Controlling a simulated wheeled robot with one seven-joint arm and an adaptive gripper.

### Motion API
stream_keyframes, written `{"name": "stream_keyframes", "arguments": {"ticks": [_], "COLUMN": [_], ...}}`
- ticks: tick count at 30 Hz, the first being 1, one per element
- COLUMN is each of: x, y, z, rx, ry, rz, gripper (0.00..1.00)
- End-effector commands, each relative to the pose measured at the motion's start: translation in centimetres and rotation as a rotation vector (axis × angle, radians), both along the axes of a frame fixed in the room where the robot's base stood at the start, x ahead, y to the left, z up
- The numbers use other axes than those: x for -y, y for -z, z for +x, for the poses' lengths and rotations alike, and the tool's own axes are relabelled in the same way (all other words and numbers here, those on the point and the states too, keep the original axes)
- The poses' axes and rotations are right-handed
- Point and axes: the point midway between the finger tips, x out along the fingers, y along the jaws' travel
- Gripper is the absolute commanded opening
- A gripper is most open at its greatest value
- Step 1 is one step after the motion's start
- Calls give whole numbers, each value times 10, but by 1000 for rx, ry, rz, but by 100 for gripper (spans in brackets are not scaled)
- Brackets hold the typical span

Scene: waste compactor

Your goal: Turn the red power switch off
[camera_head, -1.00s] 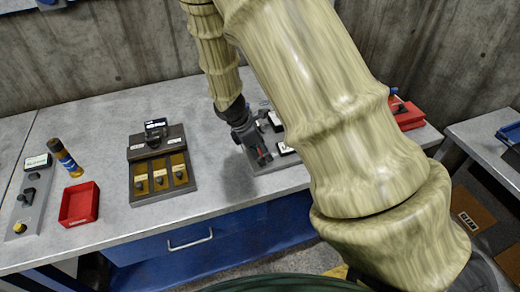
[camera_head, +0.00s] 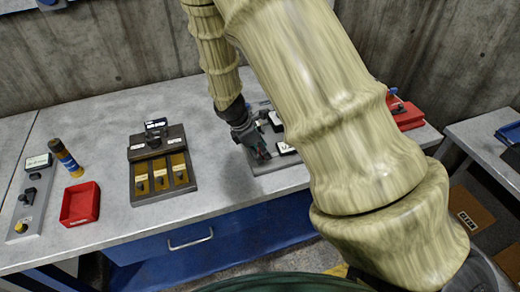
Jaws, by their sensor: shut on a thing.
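My gripper (camera_head: 259,155) points down over a grey panel (camera_head: 270,167) on the workbench. Its fingers are shut on the red power switch (camera_head: 265,156), of which only a small bit of red shows between the fingertips. The fingers and my arm hide most of the switch, so I cannot tell its position. White labels (camera_head: 285,147) show on the panel just right of the gripper.
A red device (camera_head: 406,114) is at right. Bare bench lies between the box and panel.

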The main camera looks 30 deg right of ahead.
Motion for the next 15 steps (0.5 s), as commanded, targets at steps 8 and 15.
{"name": "stream_keyframes", "arguments": {"ticks": [8,15], "x": [0,1], "y": [-3,-2], "z": [2,3], "rx": [0,1], "ry": [198,425], "rz": [2,2], "gripper": [21,21]}}
